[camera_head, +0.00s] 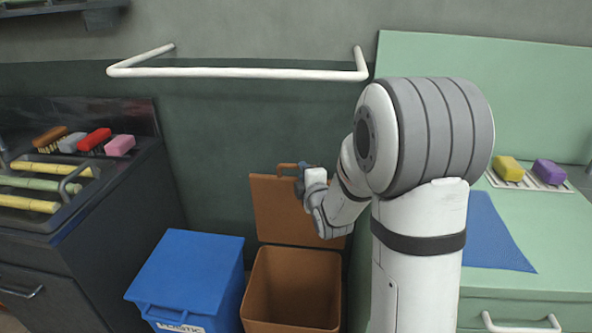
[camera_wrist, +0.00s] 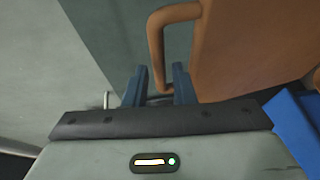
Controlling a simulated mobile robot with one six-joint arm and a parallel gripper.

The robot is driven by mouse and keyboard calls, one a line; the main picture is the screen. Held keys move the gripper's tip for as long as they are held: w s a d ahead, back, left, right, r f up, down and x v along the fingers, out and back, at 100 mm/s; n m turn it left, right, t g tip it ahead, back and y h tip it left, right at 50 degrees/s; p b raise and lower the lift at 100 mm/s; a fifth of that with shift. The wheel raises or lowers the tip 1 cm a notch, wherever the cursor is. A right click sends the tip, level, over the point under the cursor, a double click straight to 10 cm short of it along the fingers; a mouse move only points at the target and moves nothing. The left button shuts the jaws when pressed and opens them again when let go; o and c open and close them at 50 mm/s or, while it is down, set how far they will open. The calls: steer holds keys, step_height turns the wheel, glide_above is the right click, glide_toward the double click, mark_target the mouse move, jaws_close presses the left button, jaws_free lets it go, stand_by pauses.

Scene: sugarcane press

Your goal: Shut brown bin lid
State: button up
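The brown bin (camera_head: 290,285) stands open on the floor, and its inside shows in the head view. Its lid (camera_head: 280,212) stands raised upright at the back, against the wall side. The lid handle (camera_head: 287,168) sticks up from the lid's top edge. My gripper (camera_head: 301,184) is at the lid's upper right part, close to the handle. In the wrist view the lid (camera_wrist: 245,45) fills the upper right, and the handle (camera_wrist: 156,45) reaches down between the two blue fingers of my gripper (camera_wrist: 158,78). The fingers are apart, with gaps beside the handle. Contact is hard to tell.
A blue bin (camera_head: 190,275) with a shut lid stands left of the brown bin. A dark sink counter (camera_head: 75,225) is farther left. A green counter (camera_head: 540,235) is at the right. A white rail (camera_head: 240,72) runs along the wall above.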

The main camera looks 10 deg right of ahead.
steer(key=w, duration=0.6)
steer(key=shift+a+f, duration=0.25)
steer(key=shift+f, duration=0.05)
jaws_close()
